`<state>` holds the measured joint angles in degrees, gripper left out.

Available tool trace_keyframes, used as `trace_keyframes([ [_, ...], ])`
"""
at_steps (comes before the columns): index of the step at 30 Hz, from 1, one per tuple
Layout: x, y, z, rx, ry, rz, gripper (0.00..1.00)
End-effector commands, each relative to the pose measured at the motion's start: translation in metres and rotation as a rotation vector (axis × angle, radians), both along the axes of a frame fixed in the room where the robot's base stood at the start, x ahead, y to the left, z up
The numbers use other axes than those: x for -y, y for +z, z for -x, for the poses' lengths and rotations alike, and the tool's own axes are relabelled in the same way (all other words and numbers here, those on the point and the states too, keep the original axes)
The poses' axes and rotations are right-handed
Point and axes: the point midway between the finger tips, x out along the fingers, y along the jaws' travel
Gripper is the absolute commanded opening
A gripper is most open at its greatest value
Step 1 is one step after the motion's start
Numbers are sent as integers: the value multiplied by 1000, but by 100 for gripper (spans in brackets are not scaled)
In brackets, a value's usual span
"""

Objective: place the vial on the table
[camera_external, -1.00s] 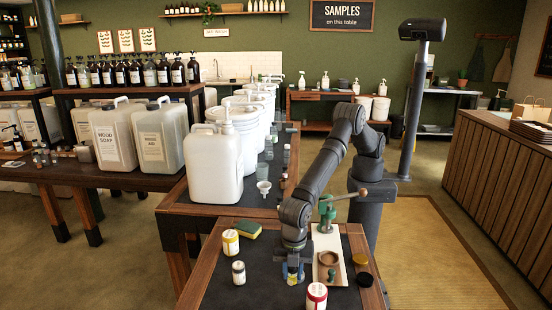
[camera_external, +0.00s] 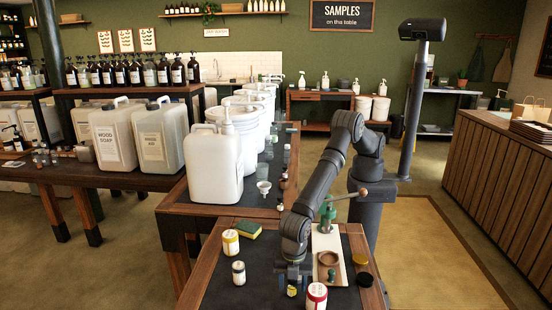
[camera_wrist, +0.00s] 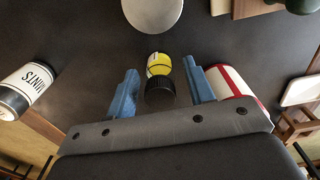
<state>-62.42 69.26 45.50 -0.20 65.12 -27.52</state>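The vial (camera_wrist: 159,64) has a yellow label and a black cap. In the wrist view it lies between the two blue fingertips of my gripper (camera_wrist: 162,88), with a gap visible on each side. In the external view the small vial (camera_external: 292,291) shows below my gripper (camera_external: 293,277), low over the dark table top (camera_external: 235,297). My fingers are spread and do not appear to touch it. Its base is not clear enough to tell exactly how it rests on the table.
A white jar with a red band (camera_external: 316,296) stands close to the right of my gripper. A small white jar (camera_external: 239,273), a yellow-labelled jar (camera_external: 231,242) and a sponge (camera_external: 248,229) stand left. A pale tray (camera_external: 328,242) lies right. Dark table between is clear.

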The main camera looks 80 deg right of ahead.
Motion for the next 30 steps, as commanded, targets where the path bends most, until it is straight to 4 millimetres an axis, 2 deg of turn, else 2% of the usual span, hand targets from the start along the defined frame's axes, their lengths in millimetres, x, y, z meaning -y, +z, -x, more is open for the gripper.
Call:
trace_keyframes([
  [8, 0, 7, 0, 1, 0, -1, 48],
  [11, -1, 22, 0, 2, 0, -3, 48],
  [21, 0, 94, 0, 1, 0, -2, 48],
  [25, 0, 112, 0, 1, 0, -1, 48],
  [30, 0, 123, 0, 0, 0, 0, 51],
])
